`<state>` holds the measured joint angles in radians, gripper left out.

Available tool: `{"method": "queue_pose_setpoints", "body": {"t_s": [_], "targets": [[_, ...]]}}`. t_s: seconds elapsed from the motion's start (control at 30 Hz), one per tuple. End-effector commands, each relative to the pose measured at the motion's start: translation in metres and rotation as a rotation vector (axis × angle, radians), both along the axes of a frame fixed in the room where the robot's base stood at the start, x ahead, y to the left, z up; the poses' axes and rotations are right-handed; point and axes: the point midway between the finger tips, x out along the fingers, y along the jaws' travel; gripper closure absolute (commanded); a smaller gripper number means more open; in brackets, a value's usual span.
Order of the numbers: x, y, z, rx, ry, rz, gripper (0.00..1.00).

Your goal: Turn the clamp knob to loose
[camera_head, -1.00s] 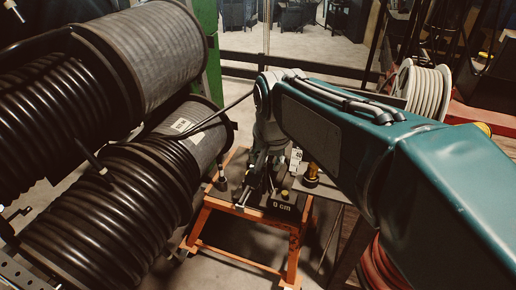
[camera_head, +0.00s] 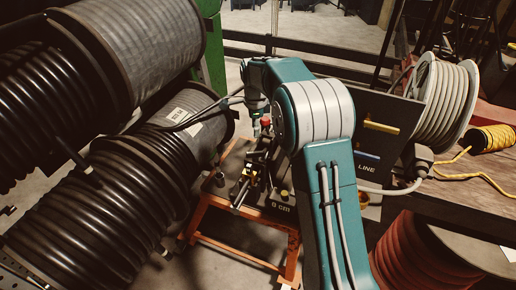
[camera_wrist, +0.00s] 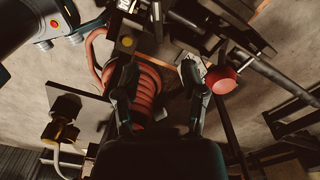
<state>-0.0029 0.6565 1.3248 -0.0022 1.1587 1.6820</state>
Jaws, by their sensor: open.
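My gripper (camera_wrist: 159,75) is open in the wrist view, with its two dark fingers apart and nothing between them. A red round knob (camera_wrist: 222,80) is just right of the right finger, outside the gap; I cannot tell whether they touch. A small red part (camera_head: 265,121) shows below my wrist in the head view, at the top of the dark crimper (camera_head: 283,208) marked "0 cm". I cannot tell which part is the clamp knob or how it is set. My arm hides part of the crimper, and the fingers are not clear in the head view.
An orange stand (camera_head: 240,235) carries the crimper. Large black hose reels (camera_head: 110,205) crowd the left. A wooden bench (camera_head: 470,190) with a pale hose reel (camera_head: 440,100) and yellow rope (camera_head: 492,138) is at right. A red hose coil (camera_head: 420,255) is below.

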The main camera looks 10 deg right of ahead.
Motion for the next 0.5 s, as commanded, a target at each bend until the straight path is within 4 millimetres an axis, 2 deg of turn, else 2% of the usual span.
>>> {"method": "queue_pose_setpoints", "body": {"t_s": [0.17, 0.5], "targets": [[-0.001, 0.0, -0.024, 0.001, 0.005, 0.001, 0.46], [-0.001, -0.003, -0.085, 0.004, 0.005, 0.001, 0.46]]}}
